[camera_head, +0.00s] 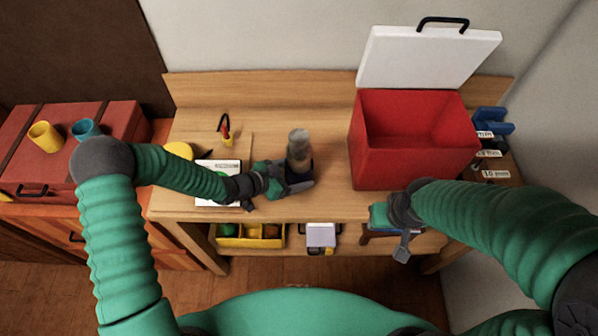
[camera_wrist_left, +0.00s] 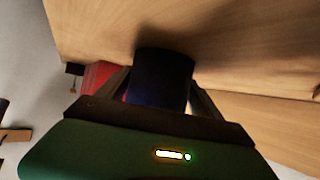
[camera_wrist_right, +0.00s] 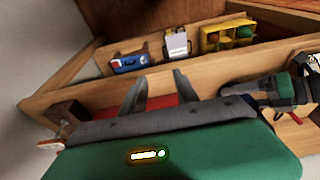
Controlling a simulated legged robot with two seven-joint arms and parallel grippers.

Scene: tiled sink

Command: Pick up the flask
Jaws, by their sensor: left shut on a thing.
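The flask (camera_head: 300,148) stands upright on the wooden workbench, left of the red box. It has a dark lower part and a greyish, see-through upper part. My left gripper (camera_head: 298,184) is shut on its dark lower part from the left. In the left wrist view the dark body of the flask (camera_wrist_left: 163,80) sits between the two fingers (camera_wrist_left: 162,98). Whether its base touches the bench is hard to tell. My right gripper (camera_head: 402,245) is in front of the bench's front edge, below the red box. In the right wrist view its fingers (camera_wrist_right: 158,97) are apart and empty.
A red box (camera_head: 415,158) with its white lid (camera_head: 428,57) raised stands right of the flask. A white booklet (camera_head: 218,168) lies under my left forearm. A yellow bin (camera_head: 250,241) is on the lower shelf. A red chest (camera_head: 60,150) with two cups stands at left.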

